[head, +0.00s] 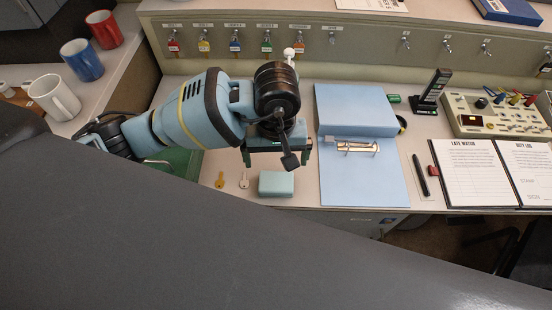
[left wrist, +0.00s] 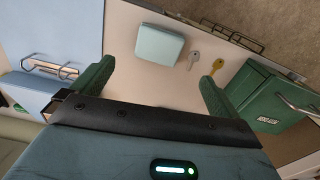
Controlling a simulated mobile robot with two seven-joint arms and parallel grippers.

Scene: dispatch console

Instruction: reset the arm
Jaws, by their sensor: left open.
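My left arm (head: 196,108) is light blue with black and yellow bands and reaches in from the left over the desk. My left gripper (head: 277,155) hangs above the desk, just behind a small pale-blue box (head: 276,184). Its two green fingers are apart with nothing between them, as the left wrist view also shows (left wrist: 157,88). In that view the pale-blue box (left wrist: 159,45) lies beyond the fingertips, apart from them. My right gripper is not in view.
A gold key (head: 220,180) and a silver key (head: 244,181) lie left of the box. A blue binder (head: 362,175) lies right of the gripper. A green box (left wrist: 268,112) is partly hidden by my arm in the head view. Mugs (head: 82,60) stand far left; a radio (head: 430,92) stands right.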

